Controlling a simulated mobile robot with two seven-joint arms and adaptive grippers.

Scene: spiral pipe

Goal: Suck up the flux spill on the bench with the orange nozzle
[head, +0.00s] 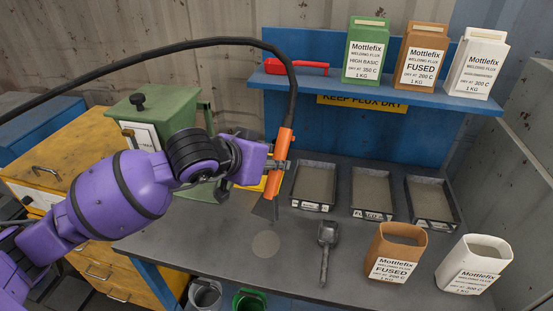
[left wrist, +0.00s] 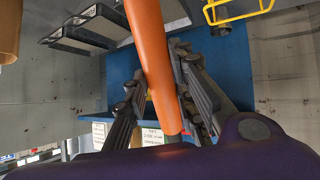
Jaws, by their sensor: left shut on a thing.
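The orange nozzle (head: 275,179) has a dark flared tip pointing down and a black hose running from its top. My left gripper (head: 276,165) is shut on its orange body; the left wrist view shows the orange tube (left wrist: 153,60) between the two fingers (left wrist: 160,95). The nozzle is tilted slightly, its tip above or near the bench. The flux spill (head: 265,244) is a pale round patch on the dark bench (head: 205,235), just below the tip in the head view. I cannot tell the height of the tip over the bench. My right gripper is not in view.
Three flux trays (head: 315,186) stand right of the nozzle. A green box (head: 158,112) is behind my arm. Buckets (head: 204,294) are below the bench edge.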

